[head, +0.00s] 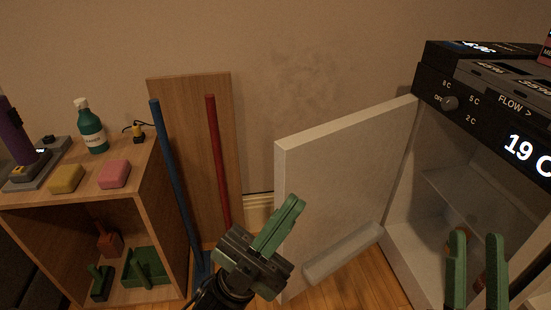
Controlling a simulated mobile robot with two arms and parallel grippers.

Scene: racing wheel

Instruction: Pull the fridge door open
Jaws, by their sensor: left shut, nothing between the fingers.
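The white fridge door (340,165) stands wide open, swung out to the left of the fridge, with its inner face and a grey door shelf (343,253) showing. The fridge body (408,215) is at the right, its inside exposed with a shelf. My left gripper (295,203) has its green fingers together and empty. In the picture it overlaps the lower part of the door's free edge; whether it touches is unclear. My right gripper (476,238) has its two green fingers apart, in front of the fridge opening, with nothing seen between them.
A control panel (480,110) with a knob and a "19 C" display tops the fridge. A wooden cabinet (130,182) at the left holds a green bottle (92,132), sponges and brushes. Blue (176,180) and red (217,160) poles lean near a wooden board.

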